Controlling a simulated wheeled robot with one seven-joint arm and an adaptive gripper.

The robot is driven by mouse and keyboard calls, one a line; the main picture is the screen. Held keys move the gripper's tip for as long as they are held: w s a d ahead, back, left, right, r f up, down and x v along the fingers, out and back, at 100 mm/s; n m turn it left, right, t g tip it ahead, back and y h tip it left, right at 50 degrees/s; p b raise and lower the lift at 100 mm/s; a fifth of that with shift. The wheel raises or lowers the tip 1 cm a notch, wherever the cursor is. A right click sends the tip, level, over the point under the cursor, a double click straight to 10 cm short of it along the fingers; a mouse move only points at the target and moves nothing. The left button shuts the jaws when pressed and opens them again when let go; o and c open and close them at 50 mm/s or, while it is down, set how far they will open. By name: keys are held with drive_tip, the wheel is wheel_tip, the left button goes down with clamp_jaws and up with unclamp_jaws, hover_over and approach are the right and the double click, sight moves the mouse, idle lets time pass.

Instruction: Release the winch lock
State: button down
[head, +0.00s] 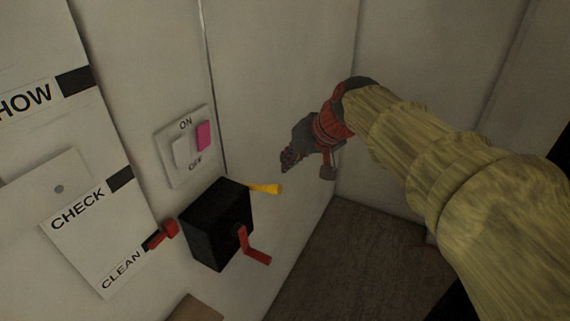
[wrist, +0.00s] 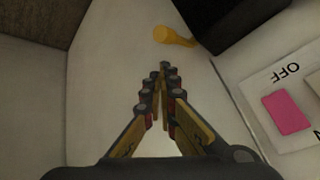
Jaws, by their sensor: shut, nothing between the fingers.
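The winch is a black box (head: 217,224) on the left wall, with a red crank (head: 250,246) on its front. A yellow lever (head: 264,188), likely the winch lock, sticks out from its upper right side. My gripper (head: 287,160) is shut and empty, above and to the right of the lever, apart from it. In the wrist view the shut fingertips (wrist: 164,70) point toward the yellow lever (wrist: 174,36), with a gap between. The black box (wrist: 232,20) shows at the top right there, partly cut off. The crank is not visible in the wrist view.
An ON/OFF switch (head: 186,145) with a pink part is on the wall above the winch. A red knob (head: 162,235) and a panel marked CHECK and CLEAN (head: 95,235) are at the left. The space between gripper and lever is clear.

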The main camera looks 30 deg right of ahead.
drive_tip(key=v, duration=0.9)
drive_tip(key=shift+r, duration=0.15)
drive_tip(key=s+f+m+g+h, duration=0.1)
drive_tip(key=s+f+m+h, duration=0.1)
drive_tip(key=s+f, duration=0.45)
drive_tip(key=s+a+f+n, duration=0.4)
drive_tip(key=s+a+f, duration=0.4)
drive_tip(key=a+f, duration=0.1)
drive_tip(key=shift+s+a+f+g, duration=0.25)
drive_tip(key=shift+s+f+g, duration=0.15)
drive_tip(key=shift+f, duration=0.25)
drive_tip(key=c, duration=2.6)
unclamp_jaws()
